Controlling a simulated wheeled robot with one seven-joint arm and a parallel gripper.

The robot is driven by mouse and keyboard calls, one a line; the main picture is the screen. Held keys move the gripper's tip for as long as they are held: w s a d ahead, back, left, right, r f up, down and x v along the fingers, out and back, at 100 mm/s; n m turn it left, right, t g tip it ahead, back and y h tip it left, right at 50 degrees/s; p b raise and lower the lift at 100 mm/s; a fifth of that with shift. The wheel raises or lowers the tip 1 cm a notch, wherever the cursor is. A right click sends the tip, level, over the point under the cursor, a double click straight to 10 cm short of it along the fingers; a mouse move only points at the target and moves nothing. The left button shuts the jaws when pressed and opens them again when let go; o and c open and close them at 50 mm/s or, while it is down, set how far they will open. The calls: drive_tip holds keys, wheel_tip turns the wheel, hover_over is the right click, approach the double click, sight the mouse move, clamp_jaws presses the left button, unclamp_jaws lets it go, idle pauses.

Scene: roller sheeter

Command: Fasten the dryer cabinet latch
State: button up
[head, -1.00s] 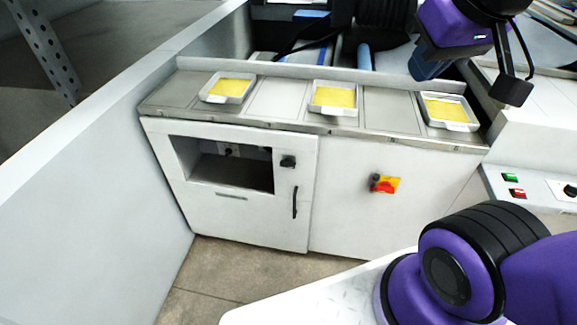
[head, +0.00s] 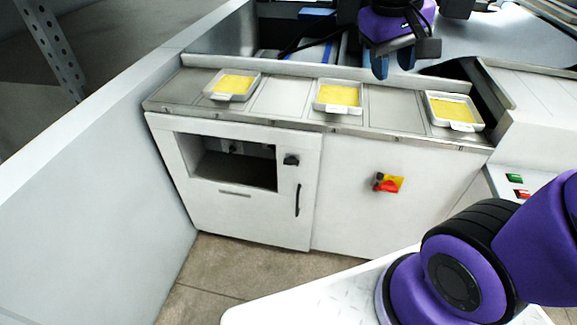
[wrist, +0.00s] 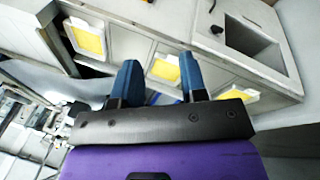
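The dryer cabinet is the white unit with a door (head: 235,215) at the left of the counter front, with a dark rectangular opening in it. The black latch (head: 291,160) sits at the door's upper right, above a vertical black handle (head: 297,200). I cannot tell if the door is fully flush. The latch also shows in the wrist view (wrist: 217,29). My gripper (head: 392,65) is above the counter's back edge, up and right of the latch and apart from it. In the wrist view its two blue fingers (wrist: 160,78) are spread with nothing between them.
Trays with yellow sheets stand on the counter at left (head: 234,86), middle (head: 338,96) and right (head: 453,111). A red and yellow switch (head: 387,183) sticks out right of the door. A grey wall (head: 90,190) bounds the left; floor shows before the cabinet.

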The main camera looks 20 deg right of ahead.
drive_tip(key=w+a+f+n+h, duration=0.1)
drive_tip(key=w+a+f+h, duration=0.35)
drive_tip(key=w+f, duration=0.55)
drive_tip(key=w+a+f+n+h, duration=0.1)
drive_tip(key=w+a+f+h, duration=0.2)
drive_tip(key=w+f+h, duration=0.5)
drive_tip(key=w+a+f+n+t, duration=0.1)
drive_tip(key=w+a+f+t, duration=0.15)
drive_tip(key=f, duration=0.55)
drive_tip(key=w+a+f+n+t, duration=0.1)
drive_tip(key=w+a+f+n, duration=0.15)
drive_tip(key=f, duration=0.45)
drive_tip(key=n+t+y, duration=0.1)
drive_tip(key=n+t, duration=0.1)
drive_tip(key=t, duration=0.4)
approach(289, 164)
drive_tip(key=x, duration=0.9)
drive_tip(key=shift+w+d, duration=0.1)
drive_tip(key=shift+d, duration=0.1)
drive_tip(key=shift+n, duration=0.25)
clamp_jaws()
